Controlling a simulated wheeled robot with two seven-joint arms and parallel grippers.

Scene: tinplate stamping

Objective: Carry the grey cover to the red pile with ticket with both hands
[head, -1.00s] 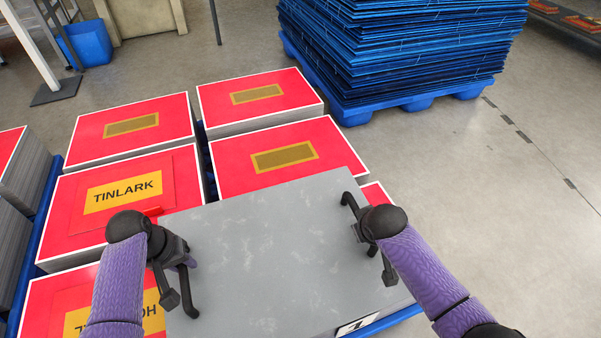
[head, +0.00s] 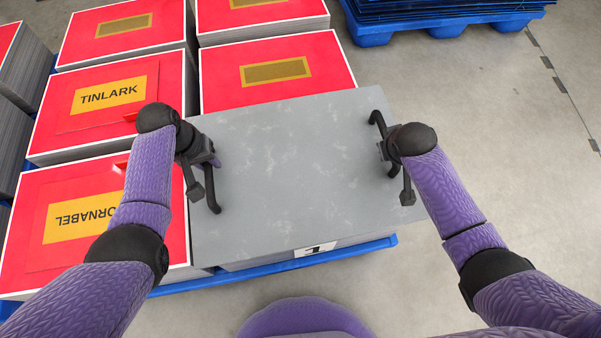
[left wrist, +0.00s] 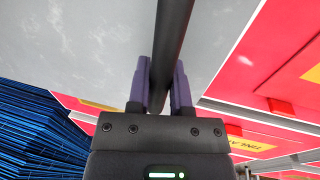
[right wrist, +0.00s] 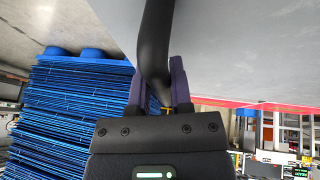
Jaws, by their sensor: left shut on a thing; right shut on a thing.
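The grey cover (head: 290,165) is a flat mottled panel with a black bar handle near each short side. My left gripper (head: 207,160) is shut on the left handle, whose bar runs between the fingers in the left wrist view (left wrist: 163,80). My right gripper (head: 387,150) is shut on the right handle, seen between the fingers in the right wrist view (right wrist: 155,70). The cover lies over the front-right pile, hiding its top. A white ticket (head: 316,249) with a black 1 shows at that pile's front side. I cannot tell whether the cover touches the pile.
Red-topped piles stand close by: TINLARK (head: 77,112), ORNABEL (head: 55,230), and one behind the cover (head: 270,50). They stand on a blue pallet (head: 372,247). A blue stack (right wrist: 75,115) stands beyond. Bare floor (head: 500,110) lies to the right.

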